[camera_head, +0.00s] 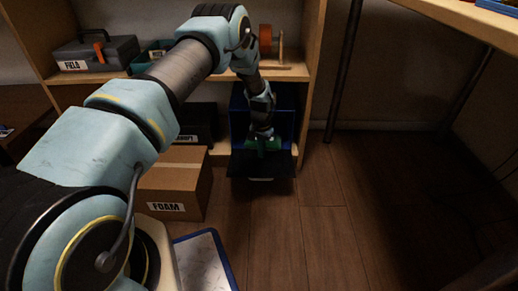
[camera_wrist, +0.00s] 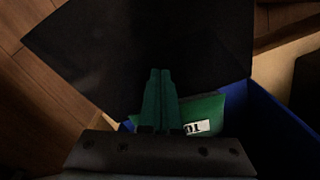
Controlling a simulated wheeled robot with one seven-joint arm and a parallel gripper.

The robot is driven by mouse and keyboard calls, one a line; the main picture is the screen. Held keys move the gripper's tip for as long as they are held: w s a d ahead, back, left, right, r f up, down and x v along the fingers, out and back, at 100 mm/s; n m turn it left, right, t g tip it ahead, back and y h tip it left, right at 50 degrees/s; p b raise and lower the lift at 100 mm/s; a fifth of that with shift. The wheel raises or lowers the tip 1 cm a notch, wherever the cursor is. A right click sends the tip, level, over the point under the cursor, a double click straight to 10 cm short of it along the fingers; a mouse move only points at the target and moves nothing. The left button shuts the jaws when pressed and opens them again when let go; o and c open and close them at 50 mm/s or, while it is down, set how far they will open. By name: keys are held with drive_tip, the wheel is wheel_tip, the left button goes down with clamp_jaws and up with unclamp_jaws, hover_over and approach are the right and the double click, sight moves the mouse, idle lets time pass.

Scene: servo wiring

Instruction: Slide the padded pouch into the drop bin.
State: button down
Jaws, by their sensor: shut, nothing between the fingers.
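The drop bin (camera_head: 290,112) looks blue and stands open on the lower shelf; part of its blue wall shows in the wrist view (camera_wrist: 265,130). A flat black panel (camera_head: 262,165) like a lowered flap sticks out in front of it, also in the wrist view (camera_wrist: 110,45). A green piece with a white label, probably the padded pouch (camera_wrist: 213,110), lies beside my fingers against the blue wall, partly hidden by my gripper. My gripper (camera_wrist: 161,75) has green fingers, closed together and empty, at the bin's mouth (camera_head: 263,145). I cannot tell whether they touch the pouch.
A cardboard box labelled FOAM (camera_head: 175,180) stands left of the bin. A grey toolbox (camera_head: 95,53) and an orange spool (camera_head: 265,40) are on the shelf above. A white blue-edged board (camera_head: 205,262) lies in front. The floor (camera_head: 335,225) at right is clear.

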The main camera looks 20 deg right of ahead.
sight(261, 160)
drive_tip(key=shift+s+a, duration=0.1)
drive_tip(key=shift+s, duration=0.15)
drive_tip(key=shift+r+p, duration=2.15)
drive_tip(key=shift+r, duration=0.85)
